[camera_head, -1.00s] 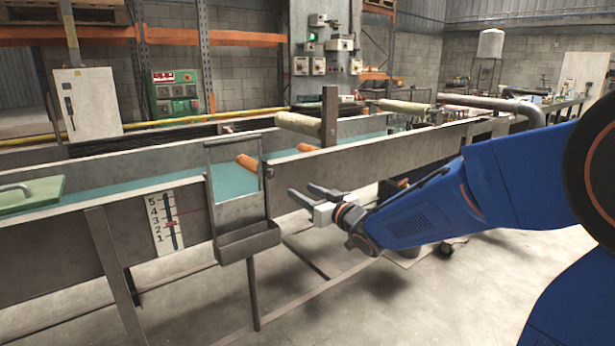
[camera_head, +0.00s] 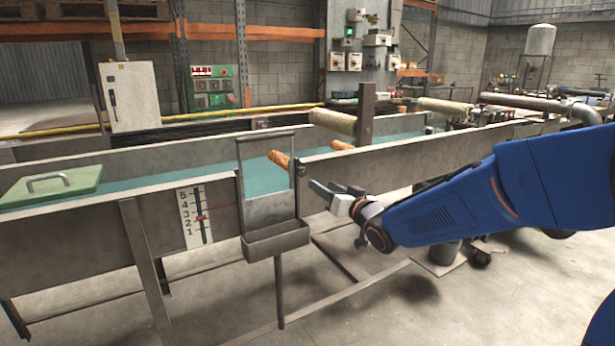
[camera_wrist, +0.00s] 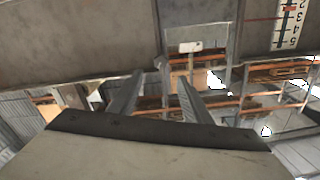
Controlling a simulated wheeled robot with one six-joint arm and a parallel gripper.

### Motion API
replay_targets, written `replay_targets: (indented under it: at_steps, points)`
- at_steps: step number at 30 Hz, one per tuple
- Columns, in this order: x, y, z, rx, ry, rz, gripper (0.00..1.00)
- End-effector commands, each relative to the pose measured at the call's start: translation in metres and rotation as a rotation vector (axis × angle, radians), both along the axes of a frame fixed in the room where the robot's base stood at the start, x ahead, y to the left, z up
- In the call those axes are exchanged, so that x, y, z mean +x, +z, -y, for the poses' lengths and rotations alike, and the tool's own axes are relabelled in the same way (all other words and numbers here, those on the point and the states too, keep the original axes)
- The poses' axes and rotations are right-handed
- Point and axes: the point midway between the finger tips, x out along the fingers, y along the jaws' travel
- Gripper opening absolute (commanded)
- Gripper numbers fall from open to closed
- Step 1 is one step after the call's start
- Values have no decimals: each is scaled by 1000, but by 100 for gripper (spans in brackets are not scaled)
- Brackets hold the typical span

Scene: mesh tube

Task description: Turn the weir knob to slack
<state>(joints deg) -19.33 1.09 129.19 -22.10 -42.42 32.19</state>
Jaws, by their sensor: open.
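A small dark knob (camera_head: 301,171) sits on the near wall of the trough, just right of the weir gate frame (camera_head: 239,180). I take it for the weir knob; its setting is too small to read. My gripper (camera_head: 322,186) is open and empty, just right of and slightly below the knob, with a small gap apparent. In the wrist view the two fingers (camera_wrist: 155,85) are apart with nothing between them. A small blurred piece (camera_wrist: 160,63) at the trough edge beyond the tips may be the knob; I cannot tell.
A scale plate (camera_head: 195,216) marked 1 to 5 with a red pointer is on the trough wall left of the gate. A grey tray (camera_head: 276,240) juts out below the gate. A green lidded board (camera_head: 50,186) lies at far left.

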Motion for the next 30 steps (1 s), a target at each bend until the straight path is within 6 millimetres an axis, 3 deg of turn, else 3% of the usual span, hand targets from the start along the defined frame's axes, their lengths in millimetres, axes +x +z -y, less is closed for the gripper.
replay_targets:
  at_steps: [16, 22, 30]
  points:
    - [76, -1, -52, 0, 1, 0, 44]
    - [90, 0, -61, -1, 0, 1, 44]
    - [92, 0, -62, -1, 0, 1, 44]
